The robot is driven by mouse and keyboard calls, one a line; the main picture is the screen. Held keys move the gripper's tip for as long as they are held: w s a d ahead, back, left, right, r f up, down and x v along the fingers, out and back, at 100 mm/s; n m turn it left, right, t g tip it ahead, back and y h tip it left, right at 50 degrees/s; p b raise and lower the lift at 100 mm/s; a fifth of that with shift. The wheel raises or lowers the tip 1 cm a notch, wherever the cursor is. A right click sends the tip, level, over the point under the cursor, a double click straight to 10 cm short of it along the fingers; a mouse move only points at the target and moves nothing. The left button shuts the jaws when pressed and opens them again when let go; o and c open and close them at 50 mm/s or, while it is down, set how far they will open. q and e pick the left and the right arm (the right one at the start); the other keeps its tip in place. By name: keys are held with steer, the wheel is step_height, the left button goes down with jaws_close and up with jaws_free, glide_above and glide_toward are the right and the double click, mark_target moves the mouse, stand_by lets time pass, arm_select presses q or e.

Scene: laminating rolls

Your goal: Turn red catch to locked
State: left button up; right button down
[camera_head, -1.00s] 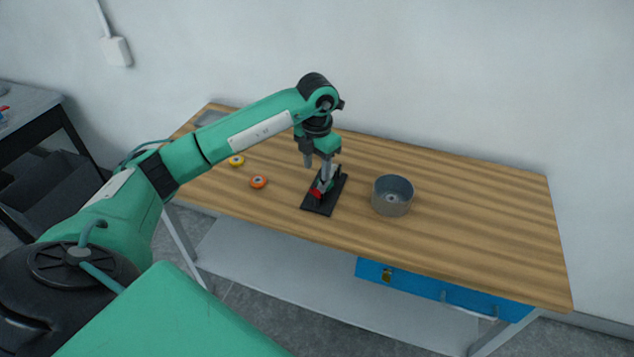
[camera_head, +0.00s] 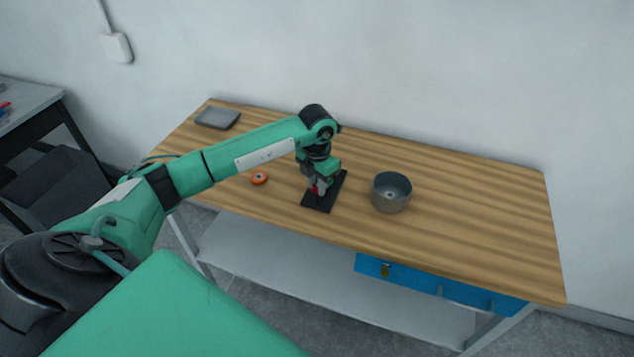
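The red catch (camera_head: 314,188) shows as a small red part on a black base plate (camera_head: 318,205) that lies on the wooden table. My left gripper (camera_head: 318,189) points down over the plate, its fingertips at the red catch. The gripper and wrist hide most of the catch, so its setting cannot be read. Whether the fingers are open or shut on the catch cannot be told at this size. My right gripper is not in view.
A grey round pot (camera_head: 391,193) stands just right of the plate. An orange roll (camera_head: 259,178) lies left of it. A grey tray (camera_head: 218,118) sits at the table's back left corner. The right half of the wooden table (camera_head: 480,220) is clear.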

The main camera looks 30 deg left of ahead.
arm_select(q)
steer(key=shift+c, duration=0.3)
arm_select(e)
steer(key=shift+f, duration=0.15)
arm_select(q)
steer(key=shift+f+m+b, duration=0.15)
steer(key=shift+m+b, duration=0.45)
steer(key=shift+b, duration=0.35)
steer(key=m+b, duration=0.6)
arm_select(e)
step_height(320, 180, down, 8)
arm_select(q)
steer(key=m+b, duration=0.2)
steer(key=shift+b, duration=0.35)
steer(key=m+b, duration=0.1)
steer(key=m, duration=0.1)
steer(key=shift+m+b, duration=0.35)
steer(key=shift+m, duration=0.05)
steer(key=shift+r+m, duration=0.2)
steer(key=shift+m, duration=0.2)
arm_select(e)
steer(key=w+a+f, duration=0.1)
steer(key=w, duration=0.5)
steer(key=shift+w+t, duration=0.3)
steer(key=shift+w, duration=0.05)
arm_select(q)
steer(key=shift+b, duration=0.3)
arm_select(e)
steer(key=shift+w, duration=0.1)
